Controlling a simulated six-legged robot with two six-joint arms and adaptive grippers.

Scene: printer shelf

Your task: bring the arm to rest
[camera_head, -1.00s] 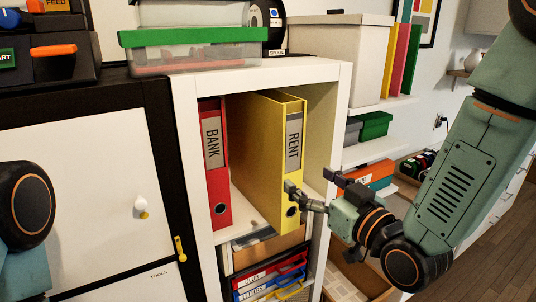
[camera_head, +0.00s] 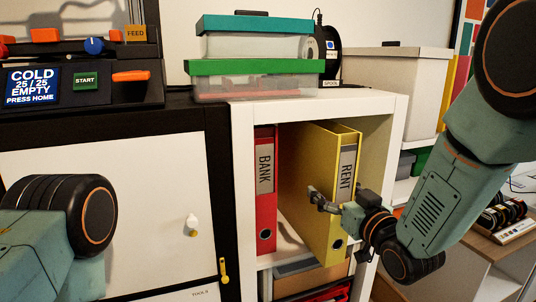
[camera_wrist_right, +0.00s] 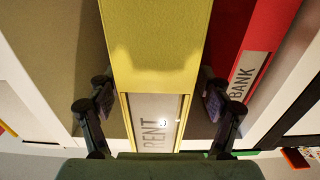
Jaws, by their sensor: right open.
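My right gripper (camera_head: 322,200) is at the front of the yellow RENT binder (camera_head: 318,185), by the lower part of its label. The binder stands upright on the shelf. In the right wrist view my right gripper (camera_wrist_right: 158,100) is open, with one finger on each side of the yellow binder (camera_wrist_right: 157,45) and a gap visible on both sides. Whether a fingertip touches it I cannot tell. My left arm shows at the lower left of the head view; its gripper is out of view.
A red BANK binder (camera_head: 265,190) stands left of the yellow one, also seen in the wrist view (camera_wrist_right: 250,65). The white shelf frame (camera_head: 398,135) surrounds both. A green-lidded box (camera_head: 255,67) and a spool (camera_head: 328,50) sit on top. A printer (camera_head: 85,75) stands left.

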